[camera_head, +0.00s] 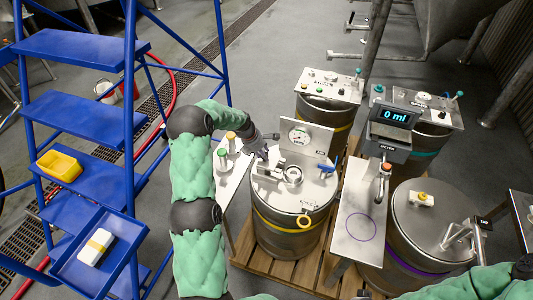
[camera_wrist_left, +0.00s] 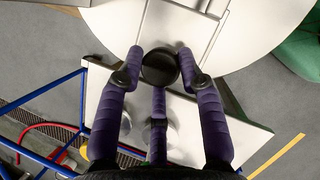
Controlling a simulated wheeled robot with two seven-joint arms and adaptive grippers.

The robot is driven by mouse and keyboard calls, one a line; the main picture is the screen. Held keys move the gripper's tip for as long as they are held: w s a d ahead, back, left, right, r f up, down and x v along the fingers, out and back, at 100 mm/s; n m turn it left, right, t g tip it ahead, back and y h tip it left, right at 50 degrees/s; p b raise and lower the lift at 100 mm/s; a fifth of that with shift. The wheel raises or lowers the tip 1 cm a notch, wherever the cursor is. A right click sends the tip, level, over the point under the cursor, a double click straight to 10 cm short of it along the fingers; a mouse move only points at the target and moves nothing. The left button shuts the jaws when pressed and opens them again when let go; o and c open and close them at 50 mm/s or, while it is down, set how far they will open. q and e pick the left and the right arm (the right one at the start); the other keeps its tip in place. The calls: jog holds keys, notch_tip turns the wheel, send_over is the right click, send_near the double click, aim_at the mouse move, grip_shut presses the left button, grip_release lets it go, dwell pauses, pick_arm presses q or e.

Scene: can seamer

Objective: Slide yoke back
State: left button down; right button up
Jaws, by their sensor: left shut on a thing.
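My left gripper (camera_head: 262,152) reaches from the left to the top of the middle steel drum (camera_head: 285,232), beside its upright gauge panel (camera_head: 312,141). In the left wrist view its purple fingers (camera_wrist_left: 160,72) are shut around a round black knob (camera_wrist_left: 159,66). The knob sits at the end of a pale flat bar (camera_wrist_left: 188,33) on the white round lid (camera_wrist_left: 115,27); I take this to be the yoke, but its full shape is hidden. A metal ring fitting (camera_head: 292,174) stands on the lid near the gripper. My right gripper is outside the views.
A blue-handled valve (camera_head: 328,167) stands on the lid's right side. A meter reading 0 ml (camera_head: 394,117) and a side plate (camera_head: 357,205) are to the right. Blue steps (camera_head: 80,103) with a yellow bin (camera_head: 59,166) stand left. A wooden pallet (camera_head: 308,272) lies below.

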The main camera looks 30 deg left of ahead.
pick_arm(q)
jog(key=shift+a+r, duration=0.15)
jog(key=shift+a, duration=0.05)
jog(key=c, duration=0.8)
grip_release()
jog(key=v, duration=1.1)
jog(key=shift+s+r, duration=0.15)
jog(key=shift+r, duration=0.2)
